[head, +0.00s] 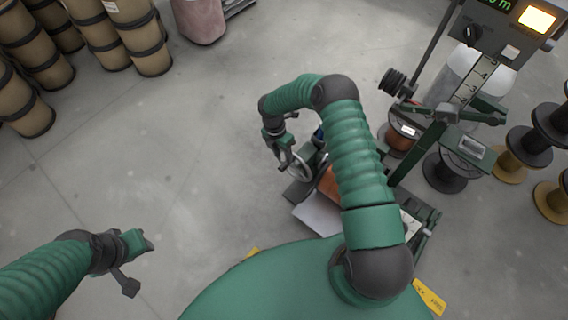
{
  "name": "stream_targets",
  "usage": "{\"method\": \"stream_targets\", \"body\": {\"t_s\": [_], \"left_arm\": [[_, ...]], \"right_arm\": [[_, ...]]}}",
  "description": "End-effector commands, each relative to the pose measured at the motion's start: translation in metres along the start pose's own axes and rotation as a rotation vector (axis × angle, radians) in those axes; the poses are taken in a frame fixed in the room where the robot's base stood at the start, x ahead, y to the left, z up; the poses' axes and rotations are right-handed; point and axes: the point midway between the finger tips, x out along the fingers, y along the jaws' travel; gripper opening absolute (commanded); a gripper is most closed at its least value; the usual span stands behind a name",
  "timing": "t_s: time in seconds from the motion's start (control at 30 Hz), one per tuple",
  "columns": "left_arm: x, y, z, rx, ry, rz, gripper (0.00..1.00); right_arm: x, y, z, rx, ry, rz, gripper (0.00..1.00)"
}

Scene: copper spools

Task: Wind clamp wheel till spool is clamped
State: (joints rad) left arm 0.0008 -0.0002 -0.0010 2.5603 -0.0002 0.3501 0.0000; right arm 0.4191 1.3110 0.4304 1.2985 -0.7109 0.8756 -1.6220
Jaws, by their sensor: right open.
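The clamp wheel (300,166) is a grey ring in the middle of the head view, on the near machine. My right gripper (284,152) points down at the wheel's rim with its fingers apart. I cannot tell whether the fingers touch the rim. A copper-coloured spool (328,184) shows just right of the wheel, largely hidden behind my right arm. I cannot tell how tightly it is held. My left gripper (133,262) is at the lower left over bare floor, away from the machine; its finger opening is unclear.
A post with a scale and a lit display box (506,30) stands at the upper right. Dark and yellow spools (530,145) stack at the right edge. Brown drums (135,35) stand at the upper left. The floor (150,170) at left is clear.

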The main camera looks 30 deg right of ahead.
Motion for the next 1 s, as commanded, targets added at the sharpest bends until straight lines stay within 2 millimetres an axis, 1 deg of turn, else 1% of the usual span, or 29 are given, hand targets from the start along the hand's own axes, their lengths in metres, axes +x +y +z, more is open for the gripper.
{"method": "stream_targets", "body": {"t_s": [0.03, 0.1, 0.2, 0.5, 0.53, 0.87, 1.0], "left_arm": [[0.007, 0.000, 0.002, 0.001, 0.000, 0.000, 0.36], [0.011, 0.001, 0.003, 0.002, 0.000, 0.000, 0.36], [0.013, 0.001, 0.003, 0.002, 0.000, 0.001, 0.36], [0.013, 0.001, 0.003, 0.001, 0.000, 0.000, 0.36], [0.013, 0.001, 0.003, 0.001, 0.000, 0.000, 0.36], [0.013, 0.001, 0.003, 0.002, 0.000, 0.001, 0.36], [0.013, 0.001, 0.003, 0.002, 0.000, 0.000, 0.36]], "right_arm": [[0.016, 0.000, 0.000, 0.001, 0.002, -0.001, 0.44], [0.027, 0.000, 0.001, 0.001, 0.002, -0.001, 0.44], [0.037, 0.000, 0.000, 0.001, 0.000, 0.000, 0.44], [0.039, 0.000, 0.000, 0.002, -0.003, 0.000, 0.44], [0.039, 0.000, 0.000, 0.001, -0.002, 0.000, 0.43], [0.040, 0.000, 0.001, 0.001, -0.001, 0.001, 0.00], [0.040, 0.000, 0.001, 0.002, -0.002, 0.001, 0.00]]}}
